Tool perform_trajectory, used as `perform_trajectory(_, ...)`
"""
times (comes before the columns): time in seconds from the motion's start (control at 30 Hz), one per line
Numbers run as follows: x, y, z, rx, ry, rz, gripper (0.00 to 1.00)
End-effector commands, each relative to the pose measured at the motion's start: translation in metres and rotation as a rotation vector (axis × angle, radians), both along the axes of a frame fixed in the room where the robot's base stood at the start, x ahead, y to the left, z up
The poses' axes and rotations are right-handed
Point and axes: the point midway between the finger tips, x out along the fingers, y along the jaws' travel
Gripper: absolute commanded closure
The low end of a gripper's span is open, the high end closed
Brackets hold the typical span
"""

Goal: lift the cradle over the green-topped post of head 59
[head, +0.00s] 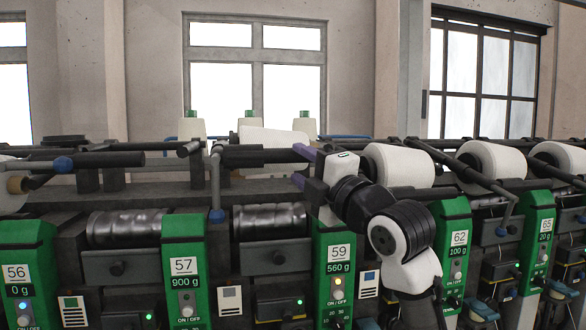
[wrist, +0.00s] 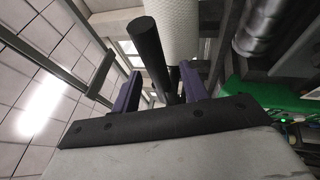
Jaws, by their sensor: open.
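The green-topped post of head 59 (head: 338,250) stands right of a bare metal drum (head: 270,220). The cradle's dark bar (head: 262,157) runs level above that drum, with a white cone (head: 272,138) behind it. My gripper (head: 300,167) is at the bar's right end, just above and left of the post's top, its purple fingers apart. In the wrist view the dark bar (wrist: 150,52) reaches down between the two open fingers (wrist: 158,88), with the white cone (wrist: 180,32) beside it. I cannot tell whether a finger touches the bar. My wrist hides part of the post's top.
Post 57 (head: 184,265) stands to the left and post 62 (head: 457,245) to the right. A cone (head: 398,165) sits close right of my wrist. A lever with a blue knob (head: 216,216) hangs left of the drum. Open air lies above the row.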

Motion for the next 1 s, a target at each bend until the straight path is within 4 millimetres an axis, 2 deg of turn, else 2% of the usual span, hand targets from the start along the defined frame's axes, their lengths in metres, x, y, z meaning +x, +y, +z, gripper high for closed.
perform_trajectory(0.03,-0.010,-0.008,-0.009,0.000,-0.002,-0.004,0.56)
perform_trajectory(0.2,-0.041,-0.029,-0.019,0.000,-0.003,-0.003,0.56)
perform_trajectory(0.4,-0.067,-0.047,-0.026,0.000,0.000,-0.002,0.56)
perform_trajectory(0.6,-0.077,-0.053,-0.027,-0.001,0.001,0.000,0.56)
perform_trajectory(1.0,-0.077,-0.054,-0.027,-0.001,0.001,0.000,0.56)
